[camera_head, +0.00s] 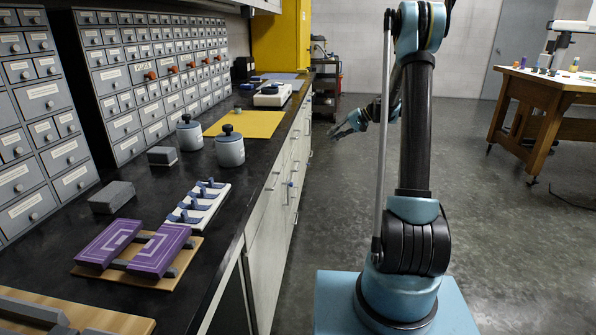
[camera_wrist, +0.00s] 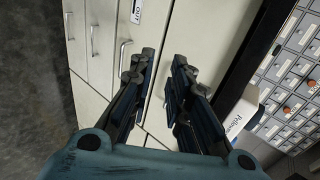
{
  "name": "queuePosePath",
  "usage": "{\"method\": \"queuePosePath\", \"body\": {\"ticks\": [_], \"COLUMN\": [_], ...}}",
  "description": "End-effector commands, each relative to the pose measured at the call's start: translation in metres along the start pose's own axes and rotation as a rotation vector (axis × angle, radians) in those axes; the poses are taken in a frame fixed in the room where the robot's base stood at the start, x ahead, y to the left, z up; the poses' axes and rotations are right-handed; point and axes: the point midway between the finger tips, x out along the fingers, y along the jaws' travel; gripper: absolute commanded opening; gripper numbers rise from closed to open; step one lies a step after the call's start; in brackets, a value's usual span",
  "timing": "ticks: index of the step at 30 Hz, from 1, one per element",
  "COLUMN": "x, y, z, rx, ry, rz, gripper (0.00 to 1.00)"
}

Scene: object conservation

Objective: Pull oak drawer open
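My gripper (camera_head: 345,125) is out past my upright arm in the head view, right of the counter's cabinet fronts. In the wrist view its two dark fingers (camera_wrist: 161,75) are apart with nothing between them, over pale cabinet fronts. In the head view, pale drawer and door fronts (camera_head: 265,235) line the counter, with small handles (camera_head: 272,181). No front is clearly oak; the wooden workbench (camera_head: 555,88) stands far right, and I cannot tell whether it has a drawer.
The black counter (camera_head: 215,235) holds purple blocks on a board (camera_head: 135,250), grey canisters (camera_head: 229,150) and a yellow mat (camera_head: 255,124). Grey small-drawer cabinets (camera_head: 130,75) stand behind.

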Motion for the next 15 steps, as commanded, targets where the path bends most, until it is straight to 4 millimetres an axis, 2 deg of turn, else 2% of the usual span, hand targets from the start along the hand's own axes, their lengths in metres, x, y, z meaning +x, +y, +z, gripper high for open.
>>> {"method": "queuePosePath", "body": {"ticks": [1,6,15], "x": [0.007,0.031,0.074], "y": [0.007,0.031,0.082], "z": [-0.012,-0.045,-0.089], "rx": [0.001,0.005,0.007], "ry": [-0.002,-0.01,-0.024], "rz": [-0.021,-0.097,-0.234], "gripper": [0.17,0.17,0.17]}}
